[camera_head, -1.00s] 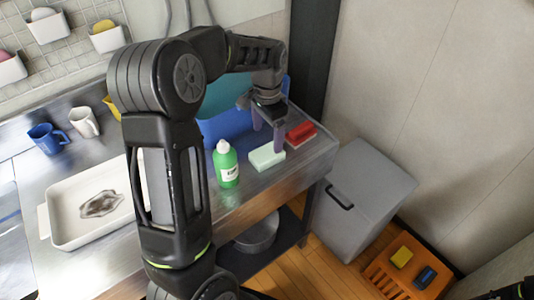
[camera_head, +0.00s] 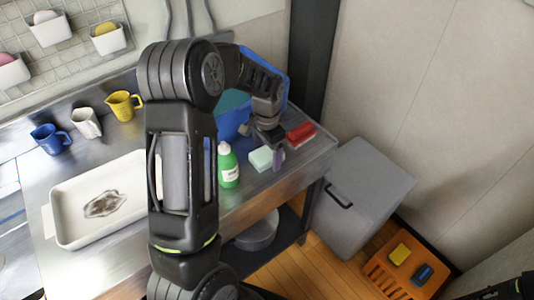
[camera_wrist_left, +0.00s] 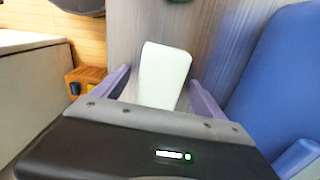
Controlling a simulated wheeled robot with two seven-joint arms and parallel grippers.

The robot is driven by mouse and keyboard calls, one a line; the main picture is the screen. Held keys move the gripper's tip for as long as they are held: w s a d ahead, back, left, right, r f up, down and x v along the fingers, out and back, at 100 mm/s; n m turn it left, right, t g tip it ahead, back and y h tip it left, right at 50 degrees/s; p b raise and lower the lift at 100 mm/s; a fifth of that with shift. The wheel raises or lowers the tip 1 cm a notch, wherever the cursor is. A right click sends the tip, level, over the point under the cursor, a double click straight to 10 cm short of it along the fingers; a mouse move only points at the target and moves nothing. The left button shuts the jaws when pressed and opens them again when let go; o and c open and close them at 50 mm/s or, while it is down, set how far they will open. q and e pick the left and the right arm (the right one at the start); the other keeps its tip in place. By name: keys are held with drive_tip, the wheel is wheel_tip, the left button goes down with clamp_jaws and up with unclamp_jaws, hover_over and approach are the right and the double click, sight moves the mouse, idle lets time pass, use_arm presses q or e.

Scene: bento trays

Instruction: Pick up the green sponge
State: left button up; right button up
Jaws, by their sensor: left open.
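The pale green sponge (camera_head: 262,158) lies flat on the metal counter, between the green bottle (camera_head: 228,166) and the red brush (camera_head: 300,133). My left gripper (camera_head: 277,155) is over the sponge and hides part of it. In the left wrist view the sponge (camera_wrist_left: 164,75) sits between the two purple fingers of the open left gripper (camera_wrist_left: 158,92), with a gap to each finger. Its near end is hidden behind the gripper body. My right gripper does not show clearly; only a dark part of my right arm is at the lower right corner.
A blue bin (camera_head: 228,122) stands behind the sponge and shows at right in the left wrist view (camera_wrist_left: 285,75). A white tray (camera_head: 62,200) and cups are at left. The counter ends just right of the brush. A grey box (camera_head: 362,190) and orange crate (camera_head: 377,268) are beyond.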

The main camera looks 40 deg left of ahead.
sight(267, 153)
use_arm(q)
drive_tip(key=shift+f, duration=0.1)
drive_tip(key=shift+c, duration=0.5)
drive_tip(key=c, duration=1.3)
wheel_tip(267, 153, up, 10)
drive_tip(key=shift+r+b, duration=0.1)
drive_tip(key=shift+b, duration=0.9)
drive_tip(key=o, duration=0.7)
drive_tip(key=c, duration=0.6)
drive_tip(key=w+d+f+n, duration=0.1)
drive_tip(key=w+d+n, duration=0.1)
drive_tip(key=d, duration=0.6)
drive_tip(key=w+d+f+n, duration=0.1)
drive_tip(key=w+d+n, duration=0.1)
drive_tip(key=d, duration=0.7)
drive_tip(key=shift+d+f, duration=0.2)
drive_tip(key=shift+f, duration=0.2)
